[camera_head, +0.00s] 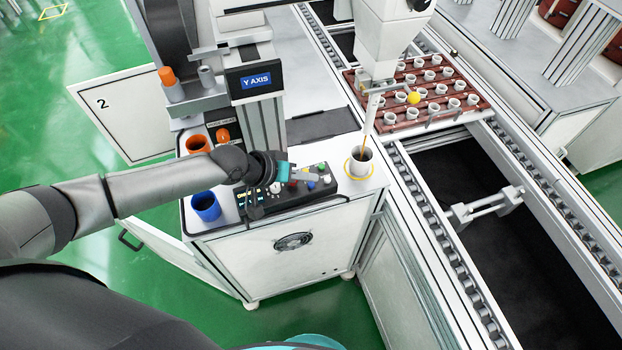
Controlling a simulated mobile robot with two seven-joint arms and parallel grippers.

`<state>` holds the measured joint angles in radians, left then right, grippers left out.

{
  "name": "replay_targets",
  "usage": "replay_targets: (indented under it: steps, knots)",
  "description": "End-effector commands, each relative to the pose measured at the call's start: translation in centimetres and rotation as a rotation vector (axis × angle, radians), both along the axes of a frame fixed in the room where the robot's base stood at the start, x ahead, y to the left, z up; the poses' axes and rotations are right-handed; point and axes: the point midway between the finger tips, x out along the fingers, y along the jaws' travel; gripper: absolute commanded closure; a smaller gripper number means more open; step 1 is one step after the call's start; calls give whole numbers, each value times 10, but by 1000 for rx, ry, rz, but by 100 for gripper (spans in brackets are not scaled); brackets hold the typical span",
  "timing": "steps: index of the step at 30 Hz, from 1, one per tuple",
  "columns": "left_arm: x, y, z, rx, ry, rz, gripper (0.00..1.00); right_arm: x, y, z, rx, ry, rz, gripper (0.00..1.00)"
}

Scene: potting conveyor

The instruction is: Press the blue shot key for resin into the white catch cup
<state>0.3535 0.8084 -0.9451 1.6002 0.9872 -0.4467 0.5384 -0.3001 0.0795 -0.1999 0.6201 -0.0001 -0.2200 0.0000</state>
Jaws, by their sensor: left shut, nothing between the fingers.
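The white catch cup (361,163) stands upright on the white cabinet top inside a yellow ring, with a thin dispensing nozzle (368,125) above its mouth. Something amber shows at the cup's opening. The dark control box (262,209) lies to its left, with several coloured keys. The blue shot key (312,185) is near the box's right end. My left gripper (313,177) is shut and empty, with its tips just over the keys beside the blue one. I cannot tell whether it touches a key. My arm and gripper hide part of the box.
A blue cup (206,207) and an orange cup (197,144) stand at the cabinet's left side. The Y AXIS column (255,80) rises behind the box. A brown tray (401,121) with several white pots sits on the conveyor at right.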

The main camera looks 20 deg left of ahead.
Motion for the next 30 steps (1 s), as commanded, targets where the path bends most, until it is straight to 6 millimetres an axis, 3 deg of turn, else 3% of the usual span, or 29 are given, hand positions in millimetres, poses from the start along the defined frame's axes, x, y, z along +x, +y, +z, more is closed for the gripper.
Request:
replay_targets:
  steps: [10, 24, 30]
  knots:
    - [0, 0, 2, 0, 0, 0, 100, 0, 0, 2, 0, 0, 0, 100]
    - [0, 0, 47, -1, 0, -1, 100, 0, 0, 47, 0, 0, 0, 100]
    - [0, 0, 50, -1, 0, -1, 100, 0, 0, 50, 0, 0, 0, 100]
